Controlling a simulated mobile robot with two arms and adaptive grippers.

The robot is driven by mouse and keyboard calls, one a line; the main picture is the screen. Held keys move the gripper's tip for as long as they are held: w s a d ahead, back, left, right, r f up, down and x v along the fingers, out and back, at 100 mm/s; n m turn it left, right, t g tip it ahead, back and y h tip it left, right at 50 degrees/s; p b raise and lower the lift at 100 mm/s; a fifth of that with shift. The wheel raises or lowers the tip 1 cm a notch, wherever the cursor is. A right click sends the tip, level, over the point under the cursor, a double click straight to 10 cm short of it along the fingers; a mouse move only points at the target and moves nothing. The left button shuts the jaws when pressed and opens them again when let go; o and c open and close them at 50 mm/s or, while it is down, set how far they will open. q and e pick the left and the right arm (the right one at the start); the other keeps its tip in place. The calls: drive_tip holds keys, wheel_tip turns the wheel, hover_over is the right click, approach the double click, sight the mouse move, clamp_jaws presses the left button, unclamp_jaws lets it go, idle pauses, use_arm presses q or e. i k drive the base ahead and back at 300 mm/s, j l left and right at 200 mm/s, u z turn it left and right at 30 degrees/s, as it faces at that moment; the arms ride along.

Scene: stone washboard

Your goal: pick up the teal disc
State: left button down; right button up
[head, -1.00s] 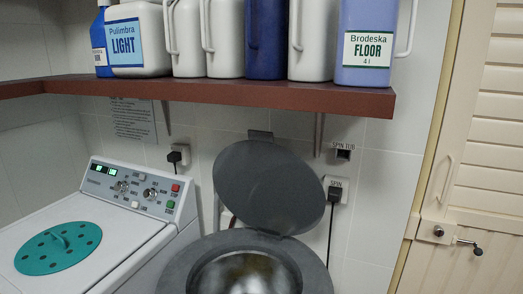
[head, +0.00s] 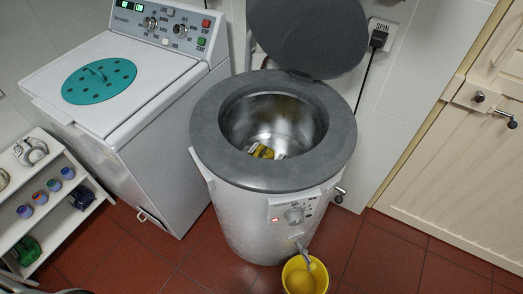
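The teal disc (head: 99,81) lies flat on the white top of the washing machine (head: 138,100), at the upper left in the head view. It is round, with a ring of dark holes and a small raised handle in its middle. Nothing covers it. Neither of my grippers can be made out in this view.
A round spin dryer (head: 262,215) stands right of the washer, its grey lid (head: 308,38) raised and something yellow (head: 263,151) inside. A yellow bucket (head: 304,275) sits under its spout. A white shelf unit (head: 52,205) stands at left. Red floor tiles (head: 390,265) show free room.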

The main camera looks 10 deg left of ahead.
sight(100, 81)
drive_tip(key=u, duration=1.4)
